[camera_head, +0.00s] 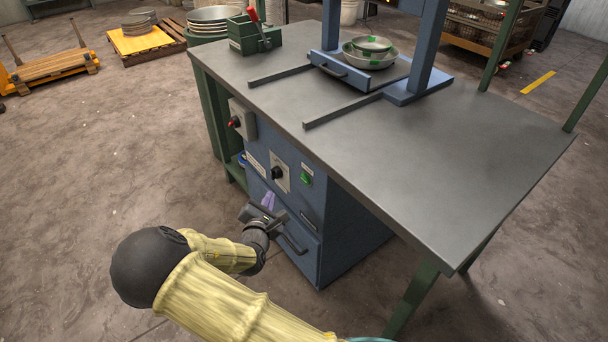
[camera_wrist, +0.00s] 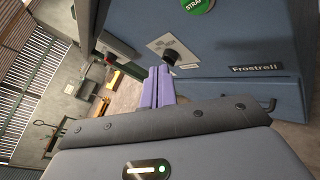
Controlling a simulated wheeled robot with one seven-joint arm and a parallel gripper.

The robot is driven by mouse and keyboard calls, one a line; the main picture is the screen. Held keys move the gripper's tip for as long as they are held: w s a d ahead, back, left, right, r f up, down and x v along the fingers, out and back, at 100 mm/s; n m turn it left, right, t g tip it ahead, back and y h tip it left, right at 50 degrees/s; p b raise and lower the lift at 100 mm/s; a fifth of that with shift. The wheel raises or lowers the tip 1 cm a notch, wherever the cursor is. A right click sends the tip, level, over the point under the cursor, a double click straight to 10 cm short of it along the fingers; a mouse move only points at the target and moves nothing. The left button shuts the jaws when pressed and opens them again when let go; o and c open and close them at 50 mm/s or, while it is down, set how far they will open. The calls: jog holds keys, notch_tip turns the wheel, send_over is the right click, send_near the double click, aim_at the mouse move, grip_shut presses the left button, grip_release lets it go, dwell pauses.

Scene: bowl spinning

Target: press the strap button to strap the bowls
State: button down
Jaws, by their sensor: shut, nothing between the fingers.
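The green strap button (camera_head: 306,179) sits on the blue front panel of the machine under the table. In the wrist view the green button (camera_wrist: 198,5), with the letters "STRA" showing, is cut by the top edge. My gripper (camera_head: 268,199) is shut and empty, its purple fingers close to the panel, left of and below the button. In the wrist view the shut fingertips (camera_wrist: 158,70) lie below and left of the button, apart from it. Two nested metal bowls (camera_head: 370,60) with green marks rest on the blue sliding tray (camera_head: 340,74) between the blue posts.
A black knob (camera_head: 277,173) is left of the button, and it shows near my fingertips in the wrist view (camera_wrist: 170,57). A red-knobbed switch box (camera_head: 240,120) is further left. A drawer handle (camera_head: 292,243) juts out below. The table top (camera_head: 430,150) overhangs the panel.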

aim_at(305, 180)
jog(key=w+d+b, duration=0.3)
jog(key=w+d, duration=0.1)
jog(key=d, duration=0.3)
jog(key=shift+w+d, duration=0.15)
jog(key=shift+d, duration=0.05)
dwell(0.8)
jog(key=shift+a, duration=0.15)
dwell(0.5)
dwell(0.9)
jog(key=shift+w+d, duration=0.25)
jog(key=shift+d, duration=0.15)
jog(key=shift+w, duration=0.1)
dwell(0.4)
